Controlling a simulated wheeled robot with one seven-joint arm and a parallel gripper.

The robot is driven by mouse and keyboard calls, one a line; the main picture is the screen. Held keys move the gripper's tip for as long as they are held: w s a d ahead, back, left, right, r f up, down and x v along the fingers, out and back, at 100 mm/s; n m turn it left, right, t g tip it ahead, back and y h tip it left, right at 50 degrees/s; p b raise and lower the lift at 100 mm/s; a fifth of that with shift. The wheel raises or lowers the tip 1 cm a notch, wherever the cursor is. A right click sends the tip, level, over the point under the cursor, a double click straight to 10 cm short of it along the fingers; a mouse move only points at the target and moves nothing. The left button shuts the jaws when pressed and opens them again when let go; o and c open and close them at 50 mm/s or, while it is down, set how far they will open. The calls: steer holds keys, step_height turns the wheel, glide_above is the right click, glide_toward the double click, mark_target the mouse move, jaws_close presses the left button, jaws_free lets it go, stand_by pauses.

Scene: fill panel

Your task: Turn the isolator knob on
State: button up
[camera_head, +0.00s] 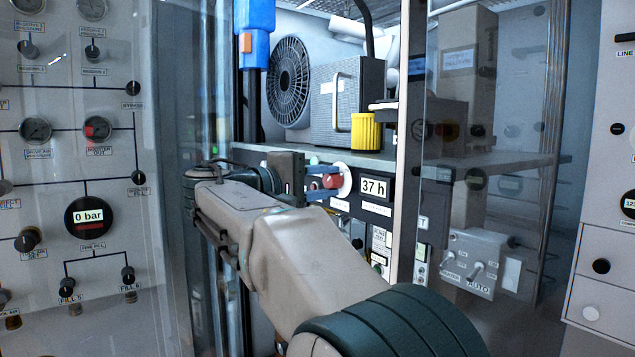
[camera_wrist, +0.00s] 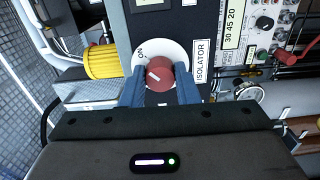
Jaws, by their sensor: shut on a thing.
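The isolator knob (camera_wrist: 160,72) is a round red knob on a white disc (camera_wrist: 175,48) in the wrist view. The disc carries the word ON at its upper left, and an ISOLATOR label (camera_wrist: 201,60) stands to its right. A pale mark shows on the knob, but I cannot tell exactly where it points. My gripper (camera_wrist: 160,85) has its blue fingers shut on the knob, one on each side. In the head view the knob (camera_head: 331,181) and my gripper (camera_head: 318,183) meet at the dark panel, left of the "37 h" display (camera_head: 374,189).
A yellow ribbed cap (camera_head: 366,131) stands on the shelf above the panel. Glass panes (camera_head: 490,150) stand on the right, and a gauge panel (camera_head: 75,150) is on the left. In the wrist view a red lever (camera_wrist: 295,53) and a small gauge (camera_wrist: 247,92) lie to the right.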

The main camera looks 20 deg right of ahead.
steer(key=o, duration=1)
steer(key=shift+r, duration=0.25)
steer(key=shift+f, duration=0.1)
steer(key=s+a, duration=0.1)
steer(key=a, duration=0.8)
steer(key=s+a, duration=0.1)
steer(key=a, duration=0.3)
steer(key=shift+s+a, duration=0.3)
steer(key=shift+a, duration=0.1)
